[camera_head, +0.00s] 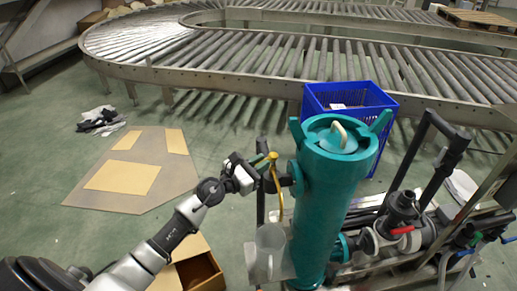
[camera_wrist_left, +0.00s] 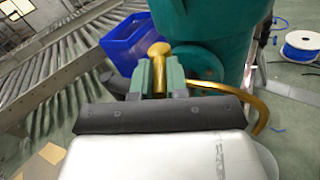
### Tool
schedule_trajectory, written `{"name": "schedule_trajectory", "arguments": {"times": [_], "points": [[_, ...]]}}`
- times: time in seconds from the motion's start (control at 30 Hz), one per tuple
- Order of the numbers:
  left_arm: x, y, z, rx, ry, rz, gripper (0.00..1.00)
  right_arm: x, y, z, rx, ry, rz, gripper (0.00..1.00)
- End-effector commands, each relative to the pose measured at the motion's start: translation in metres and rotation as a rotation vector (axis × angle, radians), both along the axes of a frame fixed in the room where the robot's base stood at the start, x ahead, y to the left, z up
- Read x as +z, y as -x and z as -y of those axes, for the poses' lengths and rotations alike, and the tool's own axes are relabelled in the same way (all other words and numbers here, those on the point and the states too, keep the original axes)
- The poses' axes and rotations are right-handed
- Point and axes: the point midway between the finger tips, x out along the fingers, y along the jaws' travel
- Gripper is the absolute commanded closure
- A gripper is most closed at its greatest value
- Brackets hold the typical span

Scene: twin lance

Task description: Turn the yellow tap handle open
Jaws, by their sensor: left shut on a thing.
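The yellow tap handle (camera_head: 273,156) sits on the left side of a tall teal cylinder (camera_head: 325,200). A curved yellow spout (camera_head: 280,203) hangs below it. My left gripper (camera_head: 265,163) reaches in from the left and is shut on the handle. In the left wrist view the round end of the yellow handle (camera_wrist_left: 159,50) shows above and between the two green fingers (camera_wrist_left: 159,78). The spout (camera_wrist_left: 262,106) curves out at the right there. The lower part of the handle is hidden by the gripper. My right gripper is not in view.
A clear jug (camera_head: 270,252) stands below the spout. A blue crate (camera_head: 385,105) is behind the cylinder. Black pipes and a valve with a red handle (camera_head: 402,230) are at the right. A roller conveyor (camera_head: 240,60) curves behind. Flat cardboard (camera_head: 125,178) lies on the floor.

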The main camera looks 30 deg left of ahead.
Motion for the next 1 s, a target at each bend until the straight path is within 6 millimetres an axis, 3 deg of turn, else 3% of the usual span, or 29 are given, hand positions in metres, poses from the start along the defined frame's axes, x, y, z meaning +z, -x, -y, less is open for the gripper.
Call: {"name": "schedule_trajectory", "arguments": {"times": [0.03, 0.1, 0.4, 0.6, 1.0], "points": [[0.012, 0.002, 0.004, 0.041, 0.004, -0.008, 1.00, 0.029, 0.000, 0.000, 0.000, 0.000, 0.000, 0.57], [0.012, 0.003, 0.007, 0.103, 0.008, -0.009, 1.00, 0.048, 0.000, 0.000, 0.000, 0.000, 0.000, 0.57], [0.008, 0.004, 0.019, 0.368, 0.003, -0.009, 1.00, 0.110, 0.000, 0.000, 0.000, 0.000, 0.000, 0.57], [0.003, 0.003, 0.028, 0.536, 0.002, -0.008, 1.00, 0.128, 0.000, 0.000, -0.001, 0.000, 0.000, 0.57], [0.000, 0.000, 0.036, 0.750, 0.002, -0.003, 1.00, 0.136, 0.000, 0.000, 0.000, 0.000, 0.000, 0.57]]}}
